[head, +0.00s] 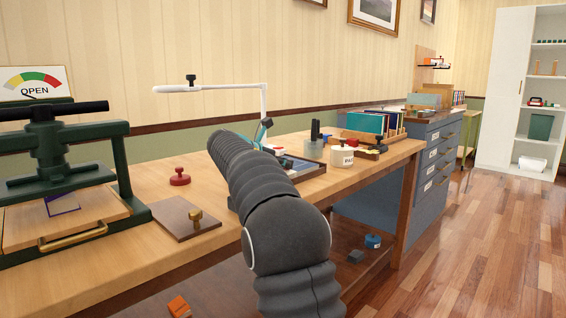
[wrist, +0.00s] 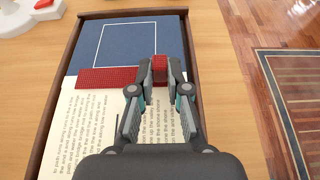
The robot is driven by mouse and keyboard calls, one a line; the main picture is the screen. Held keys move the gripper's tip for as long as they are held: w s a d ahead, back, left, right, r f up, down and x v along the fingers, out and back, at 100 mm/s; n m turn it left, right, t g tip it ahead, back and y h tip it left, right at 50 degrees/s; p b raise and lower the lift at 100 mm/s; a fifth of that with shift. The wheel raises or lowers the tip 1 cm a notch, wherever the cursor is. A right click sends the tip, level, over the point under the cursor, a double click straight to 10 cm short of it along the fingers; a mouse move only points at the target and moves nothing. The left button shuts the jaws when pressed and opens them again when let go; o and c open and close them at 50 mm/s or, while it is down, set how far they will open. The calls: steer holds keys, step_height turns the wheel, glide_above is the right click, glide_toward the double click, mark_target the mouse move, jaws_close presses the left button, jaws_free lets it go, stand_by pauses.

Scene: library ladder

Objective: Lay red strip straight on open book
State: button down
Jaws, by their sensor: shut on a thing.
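In the wrist view an open book lies in a wood-rimmed tray (wrist: 54,84). The book shows a blue upper part (wrist: 100,45) with a white outline and a printed page (wrist: 90,125) below. The red strip (wrist: 108,79) runs crosswise, nearly level, where the blue meets the page. My gripper (wrist: 160,68) is shut on red material at the strip's right side. The fingers hide part of the strip, and I cannot tell whether it touches the book all along. In the head view my arm hides the gripper; part of the tray (head: 308,173) shows beyond it.
A white pot (head: 342,157) and a rack of books (head: 365,124) stand beyond the tray. A red-knobbed weight (head: 180,177), a brown board (head: 185,218) and a green press (head: 60,170) are on the bench at left. A white lamp arm (head: 215,87) reaches above.

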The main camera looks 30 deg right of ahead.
stand_by(0.3)
steer(key=c, duration=0.7)
jaws_free()
steer(key=shift+o, duration=0.2)
steer(key=shift+r+p, duration=2.45)
steer(key=shift+p, duration=0.6)
steer(key=shift+r+p, duration=0.65)
steer(key=shift+r, duration=0.4)
steer(key=shift+s, duration=0.1)
